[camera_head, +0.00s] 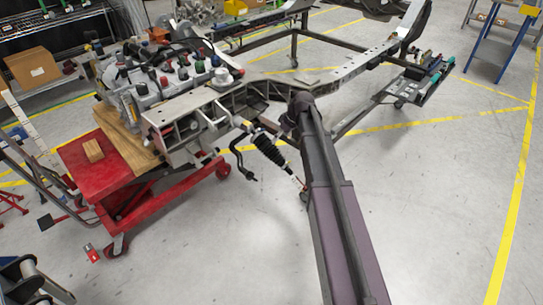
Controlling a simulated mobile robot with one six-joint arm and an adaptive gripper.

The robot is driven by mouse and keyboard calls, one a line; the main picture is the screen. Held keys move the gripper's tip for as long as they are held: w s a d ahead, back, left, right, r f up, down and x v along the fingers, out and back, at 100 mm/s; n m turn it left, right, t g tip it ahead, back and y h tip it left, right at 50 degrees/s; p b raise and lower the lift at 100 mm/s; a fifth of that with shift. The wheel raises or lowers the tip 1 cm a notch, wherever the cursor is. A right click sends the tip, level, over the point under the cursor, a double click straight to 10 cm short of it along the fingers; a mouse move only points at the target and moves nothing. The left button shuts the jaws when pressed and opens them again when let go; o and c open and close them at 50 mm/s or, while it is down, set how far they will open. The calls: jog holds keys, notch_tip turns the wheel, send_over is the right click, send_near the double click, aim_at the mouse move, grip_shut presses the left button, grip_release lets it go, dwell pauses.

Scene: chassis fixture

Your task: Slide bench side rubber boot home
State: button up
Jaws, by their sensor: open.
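A black ribbed rubber boot (269,150) sits around a thin rod that slants down to the right from the chassis (205,112). The rod's lower end (298,183) lies close beside my arm in the picture. A bent black bar (240,160) hangs to the left of the boot. I cannot tell how the boot's upper end sits against the housing (246,128). My arm reaches up from the bottom edge and ends just right of the boot. My gripper cannot be made out; the arm seems to hide it.
A red wheeled cart (88,185) with wooden blocks stands under the engine at left. A frame rail (345,72) runs to the back right. The floor at the lower middle and right is clear, and a blue stand (492,48) is at far right.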

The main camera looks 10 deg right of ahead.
aim_at(271, 152)
jog(key=shift+b+x, duration=3.8)
jog(key=shift+x, duration=0.65)
